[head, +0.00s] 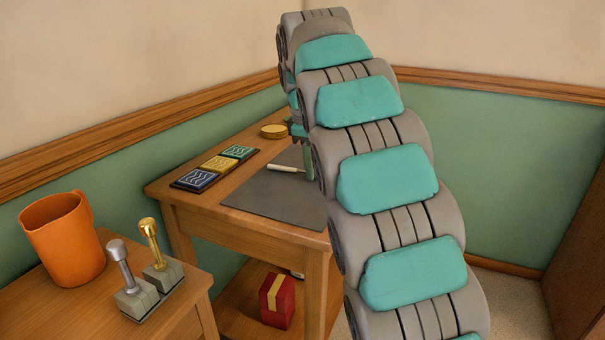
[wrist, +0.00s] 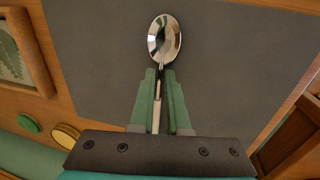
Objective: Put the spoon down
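The spoon shows in the wrist view, with its shiny metal bowl (wrist: 164,40) beyond the fingertips and its pale handle running back between the fingers. My gripper (wrist: 161,75) is closed around it near the neck. In the head view the spoon's cream handle (head: 287,168) sticks out to the left of my gripper's green finger (head: 308,163), over the dark grey mat (head: 265,195). The bowl is hidden there behind my arm. The mat also fills much of the wrist view (wrist: 230,70). I cannot tell whether the spoon touches the mat.
The mat lies on a wooden table (head: 190,205). Blue, yellow and green tiles (head: 217,164) and a round yellow tin (head: 274,131) stand to its left. A red box (head: 277,300) sits below. An orange mug (head: 63,240) and two levers (head: 140,275) occupy the nearer table.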

